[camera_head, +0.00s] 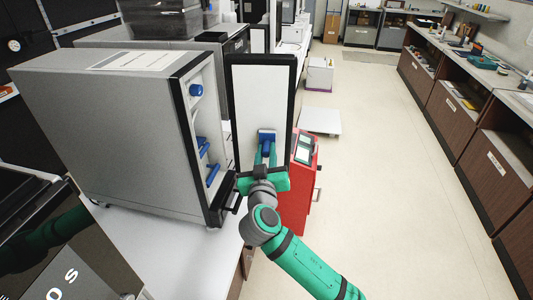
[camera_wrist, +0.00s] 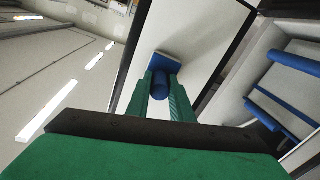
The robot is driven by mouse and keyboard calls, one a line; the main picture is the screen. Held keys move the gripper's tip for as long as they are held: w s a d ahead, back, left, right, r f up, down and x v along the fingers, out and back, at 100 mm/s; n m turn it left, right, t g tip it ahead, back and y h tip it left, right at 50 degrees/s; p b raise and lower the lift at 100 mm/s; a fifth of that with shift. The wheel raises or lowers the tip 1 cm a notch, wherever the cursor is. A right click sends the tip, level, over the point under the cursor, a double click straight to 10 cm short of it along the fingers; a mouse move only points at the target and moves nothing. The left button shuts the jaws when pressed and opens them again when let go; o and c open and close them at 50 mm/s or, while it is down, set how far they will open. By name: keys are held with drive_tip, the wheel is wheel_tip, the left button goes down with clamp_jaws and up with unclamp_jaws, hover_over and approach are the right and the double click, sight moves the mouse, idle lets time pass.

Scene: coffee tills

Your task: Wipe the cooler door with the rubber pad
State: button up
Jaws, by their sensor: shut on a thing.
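The cooler (camera_head: 120,120) is a grey box on the counter at the left in the head view. Its door (camera_head: 262,100) stands open, a white panel with a black frame; its white inner face also shows in the wrist view (camera_wrist: 200,40). My green gripper (camera_head: 267,155) is shut on the blue handle of the rubber pad (camera_head: 266,134). In the wrist view the pad (camera_wrist: 164,65) lies against or very near the white panel, in its lower part; I cannot tell if it touches.
Blue parts (camera_head: 212,172) sit inside the open cooler, left of the door. A red box with a screen (camera_head: 303,155) stands right behind the door. The white counter (camera_head: 165,245) runs below the cooler. The aisle floor (camera_head: 385,200) at the right is clear.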

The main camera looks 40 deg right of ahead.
drive_tip(key=shift+w+d, duration=0.2)
drive_tip(key=shift+w, duration=0.1)
drive_tip(key=shift+s, duration=0.15)
drive_tip(key=shift+a, duration=0.1)
idle(0.5)
drive_tip(key=shift+w+a, duration=0.65)
drive_tip(key=shift+w, duration=0.05)
drive_tip(key=shift+w+a, duration=0.1)
drive_tip(key=shift+w, duration=0.05)
drive_tip(key=shift+w+a, duration=0.55)
drive_tip(key=shift+a, duration=0.1)
drive_tip(key=shift+a, duration=0.1)
idle(0.3)
drive_tip(key=shift+s+d, duration=0.1)
drive_tip(key=shift+d, duration=0.15)
idle(0.8)
drive_tip(key=shift+s+d, duration=0.6)
drive_tip(key=shift+d, duration=0.05)
